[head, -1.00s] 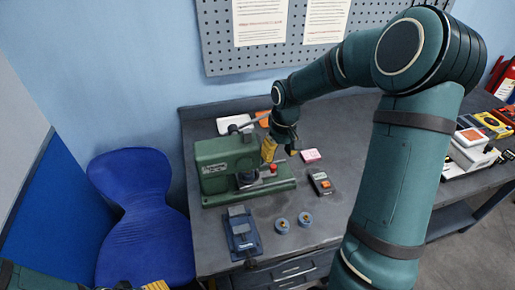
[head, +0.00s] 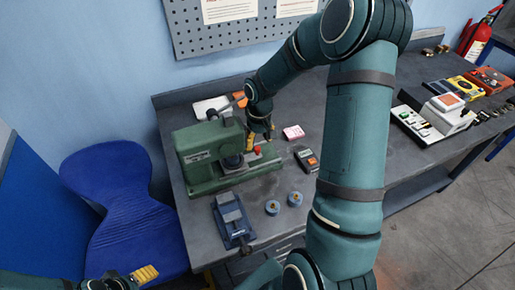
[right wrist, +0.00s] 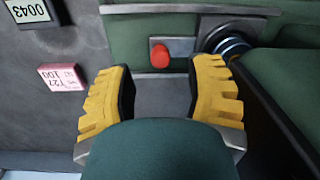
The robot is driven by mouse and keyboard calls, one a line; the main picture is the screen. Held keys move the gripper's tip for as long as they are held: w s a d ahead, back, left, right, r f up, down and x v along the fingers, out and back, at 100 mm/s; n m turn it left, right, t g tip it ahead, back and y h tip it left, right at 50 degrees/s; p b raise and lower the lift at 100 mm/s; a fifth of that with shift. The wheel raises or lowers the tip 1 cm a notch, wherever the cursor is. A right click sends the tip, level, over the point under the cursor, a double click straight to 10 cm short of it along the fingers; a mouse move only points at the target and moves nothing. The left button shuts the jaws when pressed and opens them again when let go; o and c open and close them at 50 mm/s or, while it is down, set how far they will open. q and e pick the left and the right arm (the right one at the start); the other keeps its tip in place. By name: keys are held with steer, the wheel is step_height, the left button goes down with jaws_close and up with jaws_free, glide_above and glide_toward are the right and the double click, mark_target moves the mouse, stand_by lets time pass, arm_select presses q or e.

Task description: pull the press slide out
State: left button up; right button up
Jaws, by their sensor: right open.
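The green press (head: 190,150) stands at the left end of the bench. Its grey slide (head: 265,162) sticks out low on the right side, with a red knob (head: 257,149). In the right wrist view the red knob (right wrist: 160,55) lies ahead of my right gripper (right wrist: 163,70), between the lines of its two yellow fingers. The fingers are apart and nothing is held. In the head view my right gripper (head: 262,132) is over the slide end, close to the knob. My left gripper (head: 140,275) is at the bottom left edge, away from the press; its jaws are unclear.
A blue fixture (head: 232,220), two small round pieces (head: 283,203), a dark meter (head: 306,159) and a pink label (head: 293,132) lie near the press. A white device (head: 435,117) stands farther right. A blue chair (head: 115,205) is left of the bench.

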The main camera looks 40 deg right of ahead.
mark_target(258, 147)
steer(key=shift+f, duration=1.85)
steer(key=shift+c, duration=0.3)
jaws_close()
